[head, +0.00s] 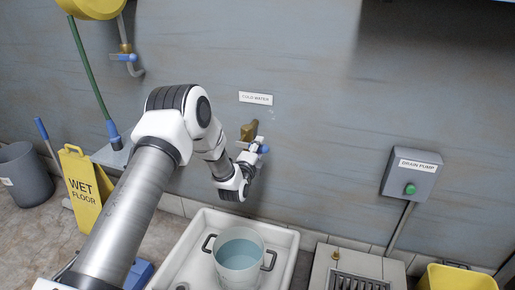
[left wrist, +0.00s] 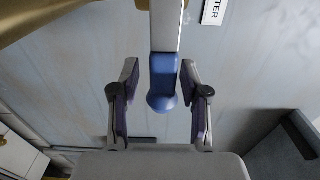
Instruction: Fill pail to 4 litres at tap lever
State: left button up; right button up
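The tap (head: 249,131) is brass and sits on the wall below a cold-water sign. Its lever has a blue end (head: 263,149). My left gripper (head: 257,157) is at the lever. In the left wrist view its two fingers (left wrist: 160,108) stand open on either side of the blue lever end (left wrist: 163,80), with a gap showing on each side. The pail (head: 240,262) is clear with dark side handles and stands upright in the white sink (head: 284,262). It holds bluish water; I cannot read its level in litres. No stream is visible. My right gripper is not in view.
A drain pump box (head: 411,175) with a green button is on the wall at right. A yellow bin (head: 458,278) stands at lower right. A wet floor sign (head: 82,188), a grey bin (head: 27,174) and a hose with blue nozzle (head: 113,132) are at left.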

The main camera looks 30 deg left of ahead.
pick_arm(q)
jog(key=v, duration=1.2)
jog(key=shift+r, duration=0.1)
